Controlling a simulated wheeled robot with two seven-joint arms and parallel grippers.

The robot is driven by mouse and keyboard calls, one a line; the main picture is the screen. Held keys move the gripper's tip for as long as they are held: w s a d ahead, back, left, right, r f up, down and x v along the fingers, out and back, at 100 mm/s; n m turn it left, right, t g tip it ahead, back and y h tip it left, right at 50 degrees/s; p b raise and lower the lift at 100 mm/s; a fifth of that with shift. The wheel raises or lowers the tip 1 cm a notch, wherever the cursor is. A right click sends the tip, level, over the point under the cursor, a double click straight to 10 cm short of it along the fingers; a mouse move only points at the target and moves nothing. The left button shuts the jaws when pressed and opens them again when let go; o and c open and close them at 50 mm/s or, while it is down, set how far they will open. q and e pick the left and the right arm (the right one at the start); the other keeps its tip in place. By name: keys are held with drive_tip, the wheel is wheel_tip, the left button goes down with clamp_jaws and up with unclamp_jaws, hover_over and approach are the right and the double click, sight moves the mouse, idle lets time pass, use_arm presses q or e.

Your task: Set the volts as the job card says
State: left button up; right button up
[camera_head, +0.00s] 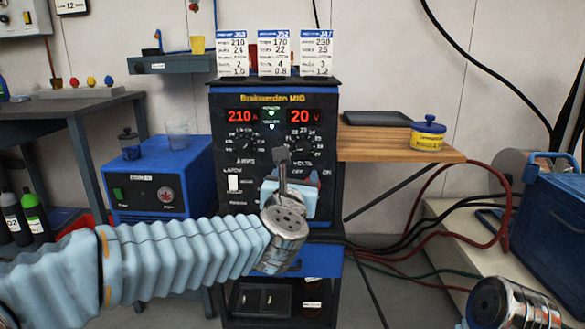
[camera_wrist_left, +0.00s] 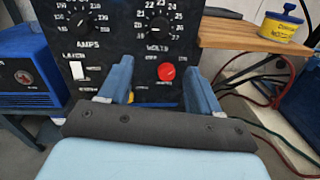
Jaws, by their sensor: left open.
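The blue-black welder (camera_head: 219,175) shows a red 210 A and a red 20 V. Its volts knob (camera_head: 302,145) is the right-hand dial and also shows in the left wrist view (camera_wrist_left: 158,26). The amps knob (camera_head: 243,144) is to its left. Three job cards stand on top: left card (camera_head: 232,53), middle card (camera_head: 274,53) and right card (camera_head: 317,53). The left card seems to read 210 and 24. My left gripper (camera_wrist_left: 158,76) is open and empty before the panel, below the volts knob. My right wrist shows at lower right; its gripper is out of view.
A red rotary switch (camera_wrist_left: 166,72) appears between my left fingers in the wrist view. A white rocker switch (camera_head: 233,183) is at panel left. A wooden shelf (camera_head: 385,150) with a yellow tin (camera_head: 428,137) juts out right. A blue box (camera_head: 150,185) stands left.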

sight(303, 150)
use_arm(q)
drive_tip(key=shift+n, duration=0.3)
drive_tip(key=w, duration=0.4)
drive_tip(key=w+p, duration=0.1)
drive_tip(key=w, duration=0.4)
drive_tip(key=w+d+p, duration=0.1)
drive_tip(key=w, duration=0.3)
drive_tip(key=shift+w+d+r, duration=0.1)
drive_tip(key=shift+w+r, duration=0.2)
drive_tip(key=shift+r, duration=0.1)
drive_tip(key=c, duration=1)
drive_tip(key=shift+p, duration=0.35)
